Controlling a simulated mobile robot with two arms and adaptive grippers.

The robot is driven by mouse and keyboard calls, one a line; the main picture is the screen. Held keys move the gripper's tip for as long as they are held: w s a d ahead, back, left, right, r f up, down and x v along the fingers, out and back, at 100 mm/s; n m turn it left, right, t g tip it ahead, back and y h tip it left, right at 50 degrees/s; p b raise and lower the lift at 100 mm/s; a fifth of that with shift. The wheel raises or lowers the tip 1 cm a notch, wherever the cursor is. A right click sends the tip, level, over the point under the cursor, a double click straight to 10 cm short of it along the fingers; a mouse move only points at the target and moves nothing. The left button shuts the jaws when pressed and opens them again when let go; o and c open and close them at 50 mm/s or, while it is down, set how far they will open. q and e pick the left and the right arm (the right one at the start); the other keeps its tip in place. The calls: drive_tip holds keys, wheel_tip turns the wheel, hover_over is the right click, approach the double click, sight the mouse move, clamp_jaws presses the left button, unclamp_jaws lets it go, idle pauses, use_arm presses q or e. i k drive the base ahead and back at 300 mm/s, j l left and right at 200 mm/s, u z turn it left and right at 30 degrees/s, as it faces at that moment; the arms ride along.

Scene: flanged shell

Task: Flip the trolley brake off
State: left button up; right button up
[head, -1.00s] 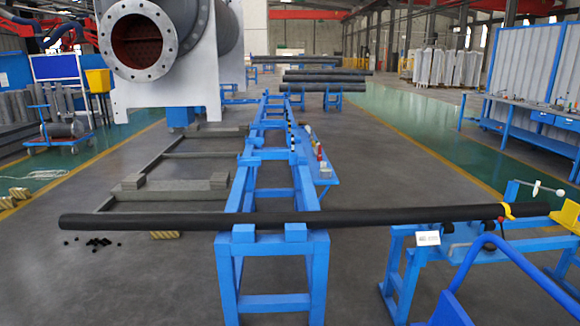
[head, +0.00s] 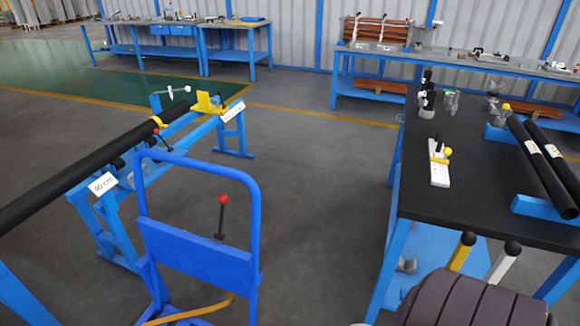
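A blue trolley (head: 200,250) with a looped push handle stands at the lower middle of the head view. A lever with a red ball knob (head: 222,200) and a dark stem stands upright just above the trolley's panel, inside the handle loop. It looks like the trolley brake; its lower end is hidden behind the panel. Neither of my grippers shows in the head view.
A long black pipe (head: 90,165) lies on blue stands at the left. A black-topped bench (head: 470,205) with tools and two short black pipes stands at the right. A dark ribbed object (head: 470,300) fills the bottom right. Open floor (head: 320,185) lies between trolley and bench.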

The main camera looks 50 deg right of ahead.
sight(223, 198)
drive_tip(key=z, duration=0.95)
